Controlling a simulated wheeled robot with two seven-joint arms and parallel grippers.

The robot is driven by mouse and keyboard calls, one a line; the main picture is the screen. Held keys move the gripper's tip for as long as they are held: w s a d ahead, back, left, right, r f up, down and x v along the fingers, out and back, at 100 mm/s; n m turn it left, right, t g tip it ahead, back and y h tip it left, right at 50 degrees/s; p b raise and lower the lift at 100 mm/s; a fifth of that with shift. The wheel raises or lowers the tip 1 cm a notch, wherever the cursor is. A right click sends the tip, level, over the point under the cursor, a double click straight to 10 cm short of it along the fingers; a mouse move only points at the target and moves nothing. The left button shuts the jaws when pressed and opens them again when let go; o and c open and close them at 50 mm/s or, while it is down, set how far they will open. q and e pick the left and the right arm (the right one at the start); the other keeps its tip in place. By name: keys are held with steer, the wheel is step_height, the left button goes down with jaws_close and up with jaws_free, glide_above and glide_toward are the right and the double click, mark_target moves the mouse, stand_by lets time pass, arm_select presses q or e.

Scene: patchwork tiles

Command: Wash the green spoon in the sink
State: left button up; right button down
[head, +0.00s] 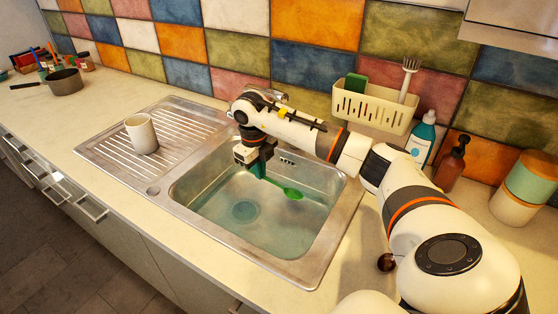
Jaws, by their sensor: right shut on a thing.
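The green spoon (291,193) is at the back part of the sink (316,248), its bowl toward the right. My right gripper (257,168) is over the back of the basin, pointing down, and is shut on the spoon's handle end. The basin looks filled with bluish water, and the spoon is at or just under the surface; I cannot tell which exactly. My right arm comes in from the lower right and hides the tap area behind the sink. My left gripper is not in view.
A white cup (141,134) stands on the ribbed drainboard (182,140). A cream caddy (372,108) with a sponge and brush hangs on the tiled wall. A teal bottle (421,140), a brown bottle (450,165) and a canister (524,190) stand right. A pot (65,82) is far left.

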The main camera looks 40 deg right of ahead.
stand_by(0.4)
step_height(320, 180, up, 4)
steer(key=p, duration=0.3)
steer(key=shift+r, duration=0.1)
stand_by(0.3)
steer(key=shift+a, duration=0.1)
steer(key=s+a+n+y, duration=0.1)
steer(key=s+a+n, duration=0.7)
steer(key=n, duration=0.9)
steer(key=s+a+n+y, duration=0.1)
steer(key=s+a+n, duration=0.7)
steer(key=a+n, duration=0.4)
steer(key=n, duration=0.5)
steer(key=shift+s+a+n, duration=0.15)
steer(key=shift+s+n, duration=0.1)
steer(key=shift+n, duration=0.05)
